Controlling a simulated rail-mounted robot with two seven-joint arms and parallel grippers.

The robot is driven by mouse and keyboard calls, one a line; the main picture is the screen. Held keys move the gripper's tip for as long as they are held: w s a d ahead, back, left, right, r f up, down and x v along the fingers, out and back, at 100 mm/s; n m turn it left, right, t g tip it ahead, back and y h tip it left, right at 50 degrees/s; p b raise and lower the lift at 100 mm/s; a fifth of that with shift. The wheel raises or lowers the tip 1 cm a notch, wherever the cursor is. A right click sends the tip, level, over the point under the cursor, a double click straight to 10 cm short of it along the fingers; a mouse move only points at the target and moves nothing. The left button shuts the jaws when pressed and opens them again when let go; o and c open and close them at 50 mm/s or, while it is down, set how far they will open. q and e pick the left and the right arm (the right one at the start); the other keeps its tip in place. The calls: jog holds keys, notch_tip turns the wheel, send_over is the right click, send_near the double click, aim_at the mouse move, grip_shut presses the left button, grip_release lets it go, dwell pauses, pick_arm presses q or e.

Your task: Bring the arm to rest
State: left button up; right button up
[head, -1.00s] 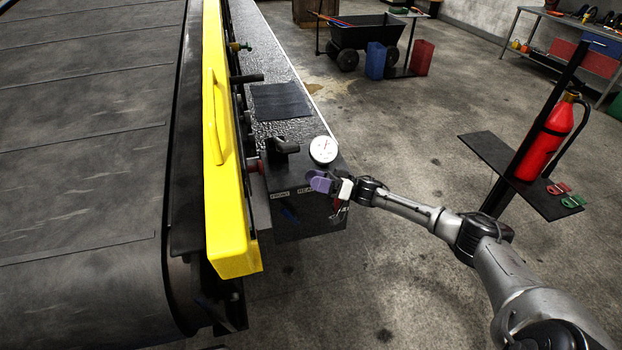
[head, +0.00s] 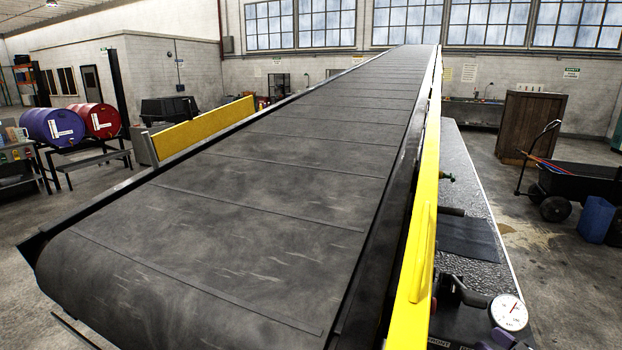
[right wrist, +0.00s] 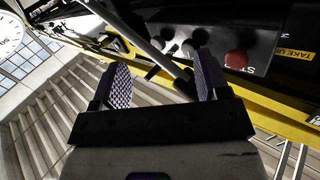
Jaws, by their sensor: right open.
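My right gripper (right wrist: 163,82) fills the middle of the right wrist view. Its two purple, textured fingers stand apart, with nothing between them. In the head view only a bit of it (head: 503,335) shows at the bottom edge, just below the round dial gauge (head: 508,312); the rest of the right arm is out of the picture. In the wrist view a dark control panel (right wrist: 216,32) with black knobs and a red button (right wrist: 236,59) lies beyond the fingers. I cannot tell how far off it is. My left gripper is not in view.
The wide conveyor belt (head: 270,190) slopes up and away, with a yellow guard rail (head: 418,245) on its right. A black lever handle (head: 462,292) stands beside the gauge. A black cart (head: 590,185) and blue container (head: 597,220) are at right, with open floor before them.

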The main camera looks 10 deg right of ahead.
jog(key=s+a+f+n+g+h, duration=0.1)
jog(key=s+a+f+g+h, duration=0.15)
jog(key=s+a, duration=0.55)
jog(key=s+a+f+g+h, duration=0.15)
jog(key=s+a+g, duration=0.3)
jog(key=a, duration=0.55)
jog(key=s+a+f+n+g+h, duration=0.1)
jog(key=s+a+g+h, duration=0.2)
jog(key=s+a, duration=0.45)
jog(key=s+a+f+m+g+y, duration=0.15)
jog(key=s+a+f, duration=0.25)
jog(key=s, duration=0.5)
jog(key=s+a+f+m+g+y, duration=0.1)
jog(key=s+a+f+g, duration=0.25)
jog(key=s, duration=0.45)
pick_arm(q)
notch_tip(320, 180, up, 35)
jog(key=p, duration=3.5)
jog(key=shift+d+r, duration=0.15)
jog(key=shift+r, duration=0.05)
pick_arm(e)
notch_tip(320, 180, up, 35)
jog(key=t, duration=0.1)
jog(key=shift+w+a+f, duration=0.2)
jog(key=shift+w+a, duration=0.1)
jog(key=shift+a, duration=0.05)
